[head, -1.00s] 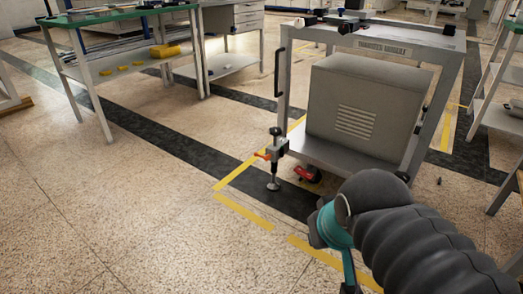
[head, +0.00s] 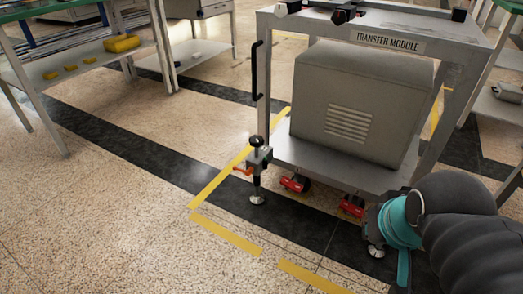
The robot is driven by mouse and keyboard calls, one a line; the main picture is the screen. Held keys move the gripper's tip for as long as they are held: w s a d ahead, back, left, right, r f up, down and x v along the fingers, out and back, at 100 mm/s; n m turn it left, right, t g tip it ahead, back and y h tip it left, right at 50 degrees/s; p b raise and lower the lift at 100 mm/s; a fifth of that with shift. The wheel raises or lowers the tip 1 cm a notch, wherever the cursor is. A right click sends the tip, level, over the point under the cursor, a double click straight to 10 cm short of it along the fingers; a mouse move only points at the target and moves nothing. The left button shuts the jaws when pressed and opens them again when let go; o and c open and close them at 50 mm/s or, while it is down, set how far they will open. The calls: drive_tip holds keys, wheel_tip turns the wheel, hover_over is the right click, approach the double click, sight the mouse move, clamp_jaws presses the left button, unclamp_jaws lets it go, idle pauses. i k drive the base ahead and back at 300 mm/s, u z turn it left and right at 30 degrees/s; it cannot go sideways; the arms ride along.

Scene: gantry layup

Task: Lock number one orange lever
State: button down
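The orange lever (head: 242,170) sticks out to the left from a clamp-like foot (head: 258,158) at the near left corner of the transfer module cart (head: 388,43). The foot has a dark knob on top and a round pad at the floor. My arm comes in from the lower right, with a teal band near its end, in front of the cart's near right corner. My gripper's fingers cannot be made out. The arm is well to the right of the orange lever and apart from it.
Red-topped casters (head: 295,184) and (head: 352,205) sit under the cart. A grey vented box (head: 360,105) stands on its lower shelf. A bench with a yellow block (head: 122,43) is at the upper left. Yellow floor tape (head: 225,234) borders the cart; floor to the left is clear.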

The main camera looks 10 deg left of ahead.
sight(247, 172)
drive_tip(key=u, duration=0.3)
drive_tip(key=i, duration=0.9)
drive_tip(key=u, duration=0.7)
